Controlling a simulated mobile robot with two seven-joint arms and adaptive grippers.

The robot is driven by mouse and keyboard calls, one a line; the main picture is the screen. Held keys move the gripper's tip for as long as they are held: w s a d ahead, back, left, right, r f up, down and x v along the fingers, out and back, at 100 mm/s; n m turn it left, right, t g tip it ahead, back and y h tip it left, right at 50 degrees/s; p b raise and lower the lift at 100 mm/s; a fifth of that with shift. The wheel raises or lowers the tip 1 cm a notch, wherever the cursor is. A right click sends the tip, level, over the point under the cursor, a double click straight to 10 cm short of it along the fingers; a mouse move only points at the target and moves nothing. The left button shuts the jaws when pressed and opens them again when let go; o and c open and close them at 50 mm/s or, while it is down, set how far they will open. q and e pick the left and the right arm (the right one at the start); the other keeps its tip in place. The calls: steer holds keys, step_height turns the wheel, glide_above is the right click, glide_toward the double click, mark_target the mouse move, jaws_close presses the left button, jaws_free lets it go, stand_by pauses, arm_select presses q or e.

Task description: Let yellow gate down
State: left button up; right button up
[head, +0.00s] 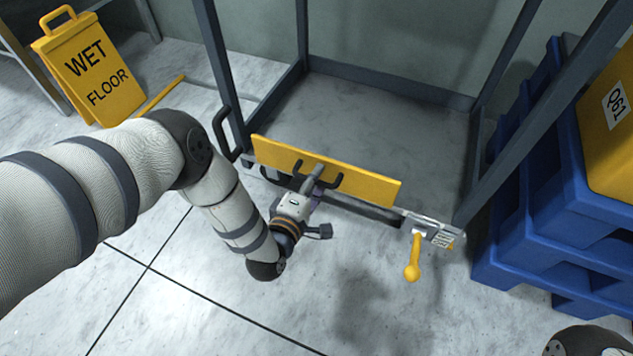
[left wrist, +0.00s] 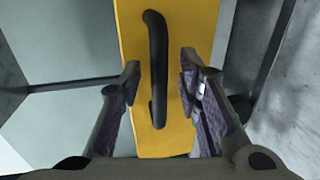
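The yellow gate (head: 365,184) is a flat panel across the front of a grey metal frame, low near the floor. It carries a black handle, which stands between my fingers in the left wrist view (left wrist: 157,70). My left gripper (head: 318,180) is at the gate's middle; in the left wrist view its two fingers (left wrist: 158,92) are apart on either side of the handle, with gaps showing. A yellow lever (head: 412,258) hangs at the gate's right end by a metal latch plate (head: 430,230). My right gripper is out of view.
The grey frame (head: 228,75) has upright posts at both sides of the gate. Blue pallets or crates (head: 540,225) stand close on the right, with a yellow box (head: 610,130) on them. A yellow wet-floor sign (head: 95,75) stands at the left. The floor in front is clear.

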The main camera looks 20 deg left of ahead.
arm_select(q)
jaws_close()
